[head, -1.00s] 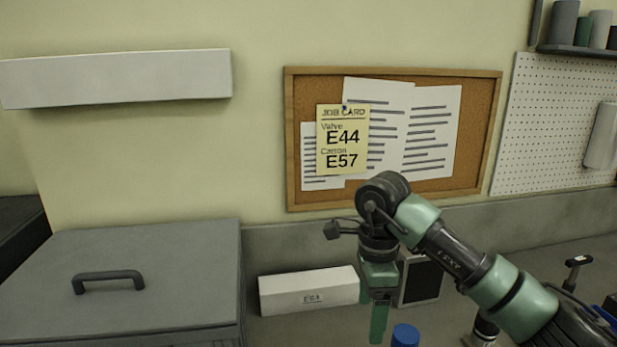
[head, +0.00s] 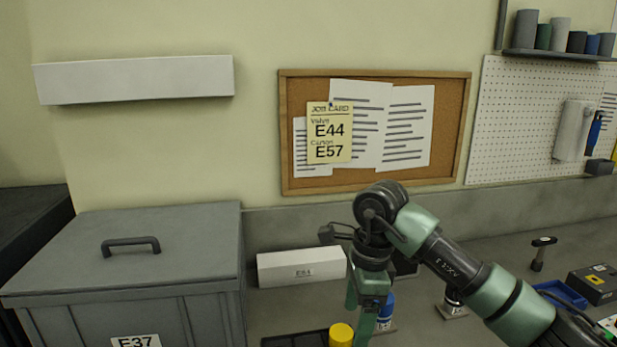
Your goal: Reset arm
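My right arm comes in from the right, and its green gripper (head: 360,312) points down over the bench. Its two fingers look apart, with nothing seen between them; the lower fingertip is close to the bottom edge of the head view. A yellow cylinder (head: 341,335) stands just left of the fingers, and a blue-topped item (head: 386,308) shows just behind and right of them. My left gripper is not in view.
A grey lidded bin (head: 140,252) labelled E37 stands at left. A white carton (head: 300,267) lies by the wall. A dark tray (head: 295,340) is at the bottom. A job card (head: 329,131) reads Valve E44, Carton E57. A blue tray (head: 562,293) and dark box (head: 595,283) sit right.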

